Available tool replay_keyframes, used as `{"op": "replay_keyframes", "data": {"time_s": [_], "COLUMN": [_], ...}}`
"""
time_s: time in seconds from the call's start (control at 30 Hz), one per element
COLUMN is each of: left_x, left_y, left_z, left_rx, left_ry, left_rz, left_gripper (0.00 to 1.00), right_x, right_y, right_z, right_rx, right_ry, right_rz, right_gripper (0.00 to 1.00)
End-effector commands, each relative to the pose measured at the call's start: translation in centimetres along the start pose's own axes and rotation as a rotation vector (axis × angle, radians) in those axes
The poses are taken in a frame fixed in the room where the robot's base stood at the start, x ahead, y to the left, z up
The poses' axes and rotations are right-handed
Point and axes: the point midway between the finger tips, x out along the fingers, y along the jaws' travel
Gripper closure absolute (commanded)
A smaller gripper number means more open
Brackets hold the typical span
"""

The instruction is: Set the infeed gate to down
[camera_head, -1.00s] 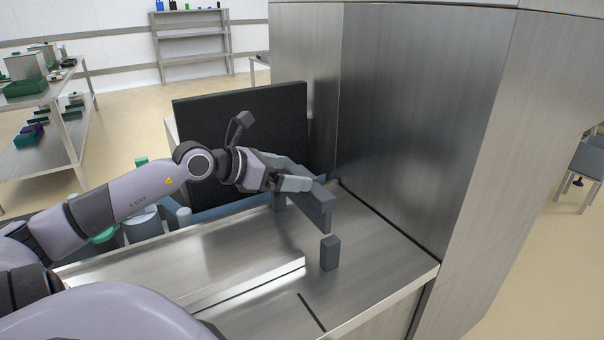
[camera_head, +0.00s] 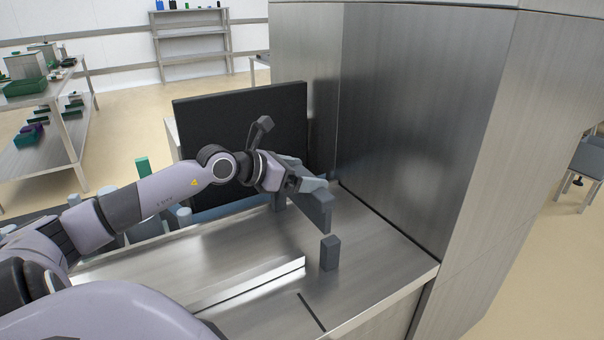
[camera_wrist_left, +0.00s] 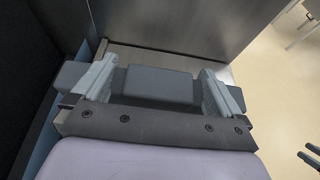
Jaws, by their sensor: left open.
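The infeed gate is a dark grey upright panel (camera_head: 314,212) across the metal deck, near the tall steel housing. Its lower edge appears to be above the deck, close to the top of a short grey post (camera_head: 330,254). My left gripper (camera_head: 312,184) is at the panel's top edge. In the left wrist view the gripper (camera_wrist_left: 158,88) is open, with a grey block (camera_wrist_left: 160,84) of the gate between its fingers. The gate's bar runs out past both fingers. I cannot tell whether the fingers touch it.
The tall steel housing (camera_head: 420,120) rises right behind the gate. A black panel (camera_head: 240,135) stands upright behind my left arm. Shelves (camera_head: 60,120) stand far left.

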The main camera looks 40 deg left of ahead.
Motion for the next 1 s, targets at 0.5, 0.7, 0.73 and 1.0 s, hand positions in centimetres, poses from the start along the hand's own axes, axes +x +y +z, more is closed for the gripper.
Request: {"op": "replay_keyframes", "data": {"time_s": [0.5,0.7,0.73,1.0], "left_x": [0.4,1.6,1.9,3.1], "left_y": [0.0,0.0,0.0,0.0], "left_z": [-1.0,-4.0,-4.5,-7.5], "left_rx": [-0.001,-0.003,-0.003,0.0], "left_ry": [0.0,0.001,0.001,0.001], "left_rz": [0.0,-0.001,-0.001,-0.001], "left_gripper": [0.76,0.76,0.76,0.76], "right_x": [0.4,1.5,1.7,2.5], "right_y": [0.0,-0.2,-0.3,-1.0], "right_z": [0.6,1.7,1.9,2.4], "right_rx": [0.002,0.01,0.011,0.018], "right_ry": [-0.001,-0.004,-0.005,-0.01], "right_rz": [-0.001,-0.007,-0.009,-0.03], "right_gripper": [0.31,0.31,0.31,0.31]}}
